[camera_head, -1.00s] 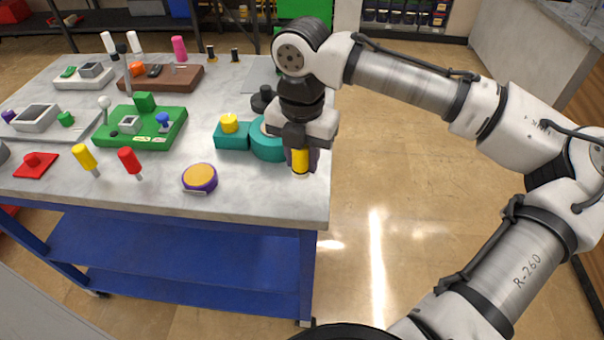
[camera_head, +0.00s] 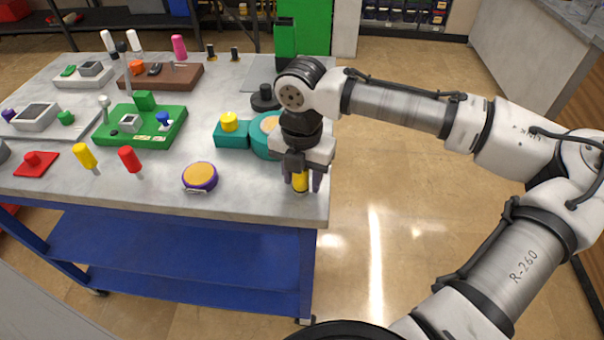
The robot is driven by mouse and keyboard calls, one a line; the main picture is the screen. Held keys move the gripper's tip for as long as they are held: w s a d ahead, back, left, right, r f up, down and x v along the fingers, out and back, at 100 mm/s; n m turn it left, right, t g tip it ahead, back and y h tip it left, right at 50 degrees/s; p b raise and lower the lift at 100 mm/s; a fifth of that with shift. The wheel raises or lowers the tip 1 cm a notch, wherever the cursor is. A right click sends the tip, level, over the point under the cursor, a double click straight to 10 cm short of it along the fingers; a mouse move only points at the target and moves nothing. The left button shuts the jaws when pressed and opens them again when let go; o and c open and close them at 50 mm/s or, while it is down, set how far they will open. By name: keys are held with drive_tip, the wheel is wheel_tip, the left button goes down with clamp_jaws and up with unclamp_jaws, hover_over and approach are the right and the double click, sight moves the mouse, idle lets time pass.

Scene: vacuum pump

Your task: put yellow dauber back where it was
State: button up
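A yellow dauber (camera_head: 300,181) is upright at the front right corner of the workbench, its pale lower end at or very near the top. My gripper (camera_head: 303,180) points down around it from above. The fingers are on either side, and a narrow gap shows between the dauber and the right finger, so the gripper looks open. The dauber's upper end is hidden by the gripper.
A teal pump part with a yellow knob (camera_head: 230,122) stands just left of my gripper. A purple and orange disc (camera_head: 199,177), a red-handled piece (camera_head: 129,159) and a green board (camera_head: 172,135) are further left. The workbench (camera_head: 250,200) is bare between the disc and the dauber.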

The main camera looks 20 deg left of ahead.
drive_tip(key=shift+o, duration=0.5)
drive_tip(key=shift+r, duration=0.1)
wheel_tip(320, 180, up, 12)
drive_tip(key=shift+r+b, duration=0.1)
drive_tip(key=shift+b, duration=0.45)
